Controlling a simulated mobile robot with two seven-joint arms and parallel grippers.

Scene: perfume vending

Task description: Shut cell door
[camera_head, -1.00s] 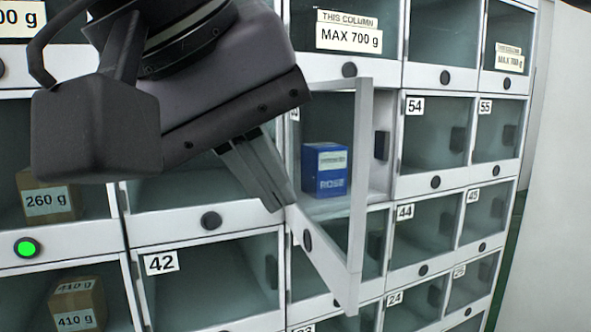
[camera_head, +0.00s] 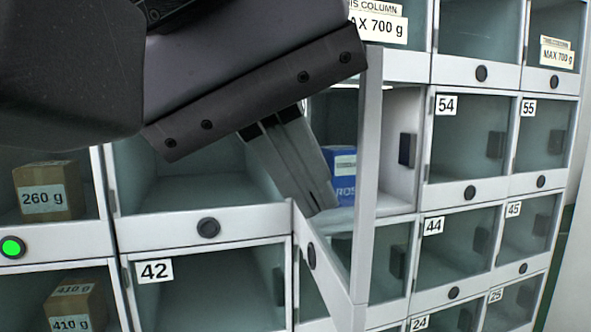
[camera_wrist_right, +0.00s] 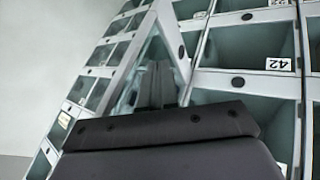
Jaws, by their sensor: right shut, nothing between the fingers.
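The cell door (camera_head: 335,262) is a pale frame with a clear pane, and it stands open, swung outward from the cell left of cell 54. It also shows in the right wrist view (camera_wrist_right: 134,60). A blue box (camera_head: 343,172) sits inside the open cell, partly hidden by my gripper. My right gripper (camera_head: 322,205) is shut and empty. Its fingertips are at the open doorway, close to the door's inner left part; I cannot tell whether they touch it. The fingers also show in the right wrist view (camera_wrist_right: 157,78). My left gripper is not in view.
Closed cells surround the open one, among them cell 54 (camera_head: 467,140), cell 44 (camera_head: 455,245) and cell 42 (camera_head: 205,290). Brown boxes sit in cells at the left (camera_head: 47,190). A green-lit button (camera_head: 12,247) glows at the far left.

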